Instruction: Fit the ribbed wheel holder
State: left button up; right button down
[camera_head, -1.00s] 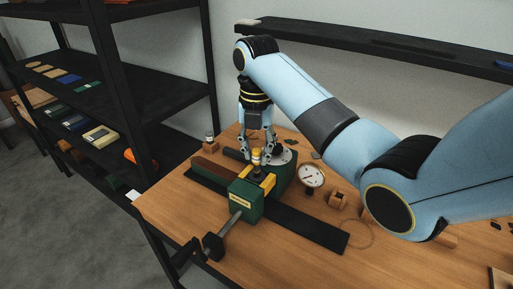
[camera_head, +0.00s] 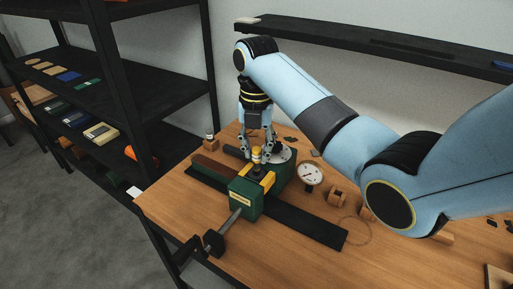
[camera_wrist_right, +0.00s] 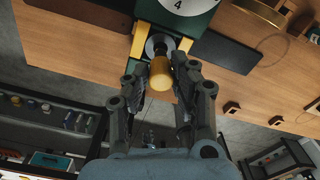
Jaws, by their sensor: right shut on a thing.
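A green stamping press (camera_head: 245,198) with yellow side rails stands on the wooden bench. A brass-coloured cylindrical piece, likely the wheel holder (camera_head: 256,154), is upright over the yellow-railed part of the press. My right gripper (camera_head: 258,150) points down and is shut on it. In the right wrist view the brass piece (camera_wrist_right: 161,75) lies between the two fingers of the right gripper (camera_wrist_right: 163,72), its far end over a round grey metal part (camera_wrist_right: 158,45) between the rails. I cannot tell how deep it sits, and no ribs can be made out. My left gripper is not in view.
A dial gauge (camera_head: 311,173) and small wooden blocks (camera_head: 337,195) stand right of the press. A dark strip (camera_head: 305,225) runs along the bench under it. A lever (camera_head: 215,241) sticks out at the front. A black shelf rack (camera_head: 90,95) stands left.

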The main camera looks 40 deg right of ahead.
aim_at(256, 161)
jog(key=shift+f, duration=0.1)
jog(key=shift+f+b, duration=0.6)
jog(key=shift+f, duration=1.25)
jog(key=c, duration=1)
grip_release()
jog(key=shift+r, duration=3.7)
